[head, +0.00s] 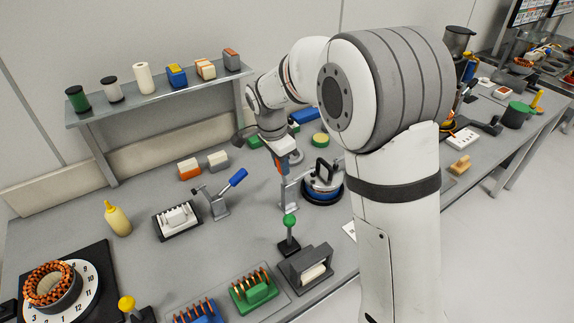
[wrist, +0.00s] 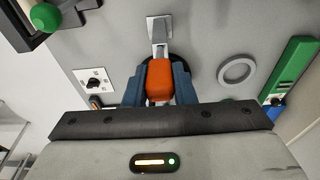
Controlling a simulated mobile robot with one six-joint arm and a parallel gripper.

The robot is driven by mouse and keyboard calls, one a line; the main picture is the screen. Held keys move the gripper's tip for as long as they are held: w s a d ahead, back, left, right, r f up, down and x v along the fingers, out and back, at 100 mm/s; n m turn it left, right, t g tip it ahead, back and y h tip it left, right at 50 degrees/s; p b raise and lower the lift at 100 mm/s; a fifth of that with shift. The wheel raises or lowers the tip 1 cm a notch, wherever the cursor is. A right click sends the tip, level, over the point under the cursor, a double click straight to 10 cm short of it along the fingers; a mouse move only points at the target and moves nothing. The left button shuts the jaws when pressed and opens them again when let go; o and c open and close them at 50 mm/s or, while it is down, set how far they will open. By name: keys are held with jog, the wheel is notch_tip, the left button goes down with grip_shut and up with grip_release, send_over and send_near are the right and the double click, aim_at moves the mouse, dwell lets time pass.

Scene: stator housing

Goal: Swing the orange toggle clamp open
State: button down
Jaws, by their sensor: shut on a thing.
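The orange toggle clamp's handle (wrist: 160,80) is between the blue fingers of my gripper (wrist: 161,84) in the wrist view, with a finger against each side. Its grey metal arm and base (wrist: 159,30) stretch away from the handle toward the top of the picture. In the head view my gripper (head: 285,163) points down at the clamp, and only a little orange (head: 279,167) shows at the fingers. The clamp's grey stand (head: 288,195) is on the bench, just left of a round black and blue fixture (head: 322,187). My gripper hides part of the handle.
A green-knobbed post (head: 289,232) stands in front of the clamp. A blue-handled toggle clamp (head: 221,195) is to the left. A grey block holder (head: 305,269) is at the front. A grey ring (wrist: 237,72) and a green block (wrist: 290,68) lie right in the wrist view.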

jog(key=s+a+f+t+h+b, duration=0.3)
jog(key=h+b, duration=0.5)
jog(key=b, duration=1.2)
jog(key=a+f+t, duration=0.1)
jog(key=a+t, duration=0.1)
jog(key=shift+s+t, duration=0.15)
jog(key=shift+t, duration=0.25)
jog(key=shift+f+h+b, duration=0.1)
jog(key=shift+h+b, duration=0.25)
jog(key=shift+h, duration=0.05)
jog(key=c, duration=1.4)
grip_release()
jog(key=shift+a, duration=0.15)
jog(key=shift+c, duration=0.2)
jog(key=shift+o, duration=1.2)
jog(key=v, duration=0.7)
jog(key=shift+s+a, duration=0.2)
